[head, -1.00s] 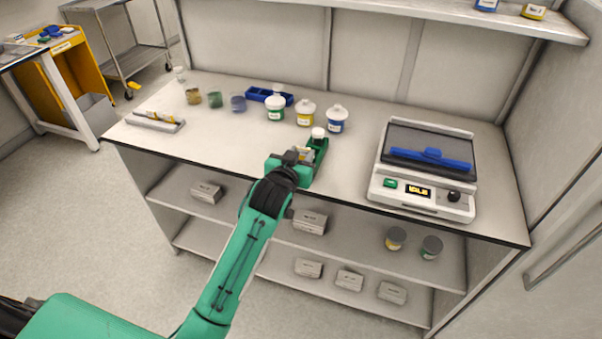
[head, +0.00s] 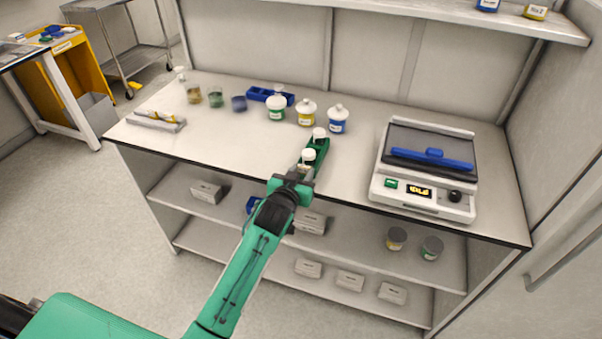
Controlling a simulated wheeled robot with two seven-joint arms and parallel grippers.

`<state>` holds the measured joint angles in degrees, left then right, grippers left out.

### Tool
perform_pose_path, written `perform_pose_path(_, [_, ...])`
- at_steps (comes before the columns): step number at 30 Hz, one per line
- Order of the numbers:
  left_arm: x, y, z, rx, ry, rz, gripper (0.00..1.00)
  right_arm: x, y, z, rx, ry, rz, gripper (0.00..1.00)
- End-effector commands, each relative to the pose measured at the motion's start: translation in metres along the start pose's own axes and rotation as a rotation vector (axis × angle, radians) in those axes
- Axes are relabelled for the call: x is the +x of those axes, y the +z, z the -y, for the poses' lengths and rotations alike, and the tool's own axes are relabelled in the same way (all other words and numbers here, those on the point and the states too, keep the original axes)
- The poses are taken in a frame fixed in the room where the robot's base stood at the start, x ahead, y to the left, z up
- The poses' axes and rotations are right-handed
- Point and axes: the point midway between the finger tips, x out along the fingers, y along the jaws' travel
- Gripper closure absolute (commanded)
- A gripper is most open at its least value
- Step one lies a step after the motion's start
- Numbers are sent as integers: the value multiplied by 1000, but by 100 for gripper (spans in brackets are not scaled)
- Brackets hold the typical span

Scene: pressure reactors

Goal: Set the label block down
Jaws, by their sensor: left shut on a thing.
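My left gripper (head: 296,176) is at the front edge of the bench, just in front of a narrow green tray (head: 322,156). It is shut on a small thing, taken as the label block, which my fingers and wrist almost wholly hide. I cannot tell whether it touches the bench. A white-capped vial (head: 308,156) shows just beyond my fingers, and another white-capped vial (head: 319,134) stands at the tray's far end. My right gripper is not in view.
Green, yellow and blue labelled jars (head: 306,112) stand behind the tray, near a blue rack (head: 268,95). A device with a lit display (head: 414,190) stands to the right. A pale holder (head: 157,121) lies at left. Bare bench (head: 225,135) lies left of the tray.

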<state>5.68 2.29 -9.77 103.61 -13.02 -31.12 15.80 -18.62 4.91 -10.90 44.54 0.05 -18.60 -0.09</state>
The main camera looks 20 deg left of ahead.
Motion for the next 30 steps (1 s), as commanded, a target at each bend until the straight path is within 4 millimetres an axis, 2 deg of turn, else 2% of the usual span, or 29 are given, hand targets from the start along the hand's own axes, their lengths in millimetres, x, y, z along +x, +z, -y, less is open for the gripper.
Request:
perform_pose_path(1, [0, 6, 0, 0, -1, 9, 88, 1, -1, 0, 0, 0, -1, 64])
perform_pose_path(9, [1, 16, 0, 0, -1, 18, 88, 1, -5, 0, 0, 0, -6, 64])
perform_pose_path(10, [1, 16, 0, 0, -1, 20, 63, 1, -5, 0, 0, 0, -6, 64])
perform_pose_path(13, [1, 18, 0, 0, -1, 24, 45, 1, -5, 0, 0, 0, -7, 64])
perform_pose_path(30, [1, 18, 1, 5, -4, 24, 45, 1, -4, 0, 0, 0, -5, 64])
